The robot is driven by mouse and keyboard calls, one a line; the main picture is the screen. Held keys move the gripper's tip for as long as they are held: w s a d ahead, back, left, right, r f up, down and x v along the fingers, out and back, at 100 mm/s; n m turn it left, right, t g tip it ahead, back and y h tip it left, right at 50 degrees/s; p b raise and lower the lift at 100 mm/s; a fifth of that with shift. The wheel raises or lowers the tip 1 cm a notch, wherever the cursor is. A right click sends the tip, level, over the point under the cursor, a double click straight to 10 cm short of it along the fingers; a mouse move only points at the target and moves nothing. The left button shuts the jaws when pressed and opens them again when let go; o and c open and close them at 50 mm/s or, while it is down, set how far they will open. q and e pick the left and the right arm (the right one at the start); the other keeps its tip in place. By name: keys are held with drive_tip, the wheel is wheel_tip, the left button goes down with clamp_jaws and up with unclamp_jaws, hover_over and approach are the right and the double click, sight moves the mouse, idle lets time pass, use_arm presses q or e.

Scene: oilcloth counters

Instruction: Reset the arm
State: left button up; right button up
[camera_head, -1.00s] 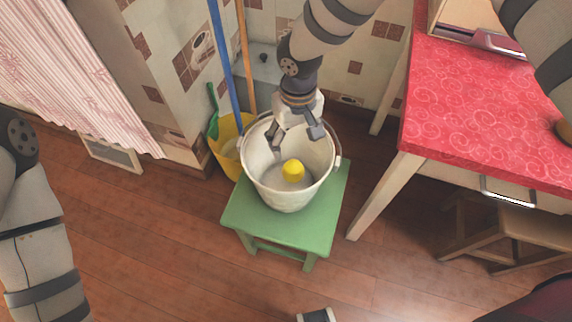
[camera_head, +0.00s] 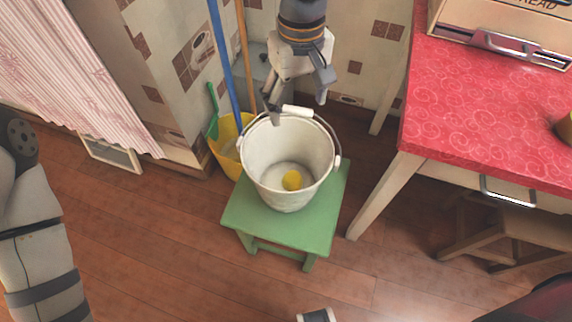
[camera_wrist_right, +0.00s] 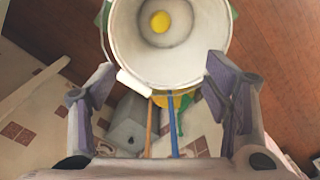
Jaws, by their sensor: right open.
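My right gripper (camera_head: 298,100) is open and empty, above the back rim of the white bucket (camera_head: 262,160) in the head view. In the right wrist view its two fingers (camera_wrist_right: 158,75) are spread apart, with the bucket (camera_wrist_right: 190,62) beyond them. A yellow object (camera_head: 292,181) lies on the bottom of the bucket, and it also shows in the right wrist view (camera_wrist_right: 160,22). My left arm shows at the left edge of the head view, but its gripper is out of view.
The bucket stands on a green stool (camera_head: 300,232). A red-topped table (camera_head: 470,120) with a bread box (camera_head: 520,30) is at the right. A yellow container (camera_head: 228,150), a blue pole (camera_head: 224,60) and an orange pole (camera_head: 246,60) stand behind the stool.

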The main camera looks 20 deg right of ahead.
drive_tip(key=s+f+g+y+p, duration=0.2)
drive_tip(key=s+f, duration=1.1)
drive_tip(key=s, duration=0.3)
use_arm(q)
drive_tip(key=shift+t, duration=0.7)
drive_tip(key=w+r+p, duration=0.1)
drive_tip(key=w+r, duration=0.2)
drive_tip(key=shift+w+r, duration=0.35)
drive_tip(key=shift+r, duration=0.05)
use_arm(e)
drive_tip(key=s+d+f+m+h, duration=0.1)
drive_tip(key=s+d, duration=0.4)
drive_tip(key=s, duration=0.5)
drive_tip(key=s+d+f+m+h, duration=0.1)
drive_tip(key=s+d, duration=0.3)
drive_tip(key=s, duration=0.7)
drive_tip(key=shift+s+d+f, duration=0.2)
drive_tip(key=shift+d+f, duration=0.2)
drive_tip(key=shift+f, duration=0.2)
